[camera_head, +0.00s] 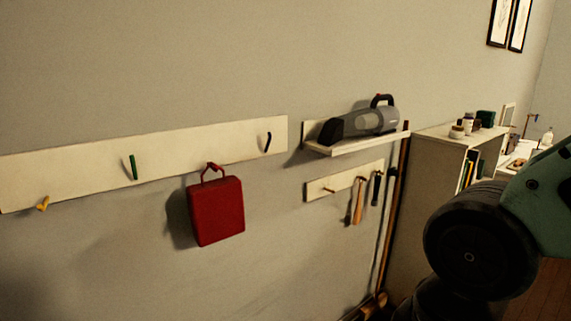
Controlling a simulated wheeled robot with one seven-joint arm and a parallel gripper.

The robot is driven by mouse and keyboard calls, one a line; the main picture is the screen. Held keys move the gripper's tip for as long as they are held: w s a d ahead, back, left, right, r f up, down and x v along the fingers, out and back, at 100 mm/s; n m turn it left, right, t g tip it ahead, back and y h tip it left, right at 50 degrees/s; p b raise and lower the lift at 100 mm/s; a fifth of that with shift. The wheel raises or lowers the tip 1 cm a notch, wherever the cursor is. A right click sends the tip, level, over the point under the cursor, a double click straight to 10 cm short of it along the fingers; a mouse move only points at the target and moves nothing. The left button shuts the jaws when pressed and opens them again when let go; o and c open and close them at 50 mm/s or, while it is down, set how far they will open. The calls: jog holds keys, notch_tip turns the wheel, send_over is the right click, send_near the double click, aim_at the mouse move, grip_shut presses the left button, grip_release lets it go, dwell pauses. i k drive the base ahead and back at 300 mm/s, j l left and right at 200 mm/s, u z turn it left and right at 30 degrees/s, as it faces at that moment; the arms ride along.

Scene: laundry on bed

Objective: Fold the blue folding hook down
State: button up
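A long pale board (80,160) on the wall carries several hooks. The hook at its right end (267,142) looks very dark, and I cannot clearly make out blue; no other hook looks blue. It stands nearly upright against the board with a slight curve, and nothing hangs on it. Whether it is folded up or down is hard to tell at this size. A green hook (132,167) and a yellow hook (43,203) are further left, both empty. My gripper is out of view; only part of my arm shows at the right, well apart from the board.
A red bag (216,211) hangs from a red hook left of the dark hook. A shelf (365,144) with a handheld vacuum (357,125) juts out to the right. Tools hang on a smaller board (343,180) below it. A cabinet (415,205) stands further right.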

aim_at(269, 133)
jog(key=i+j+u, duration=0.1)
jog(key=i+j, duration=0.8)
jog(key=i, duration=0.35)
jog(key=j+u, duration=0.05)
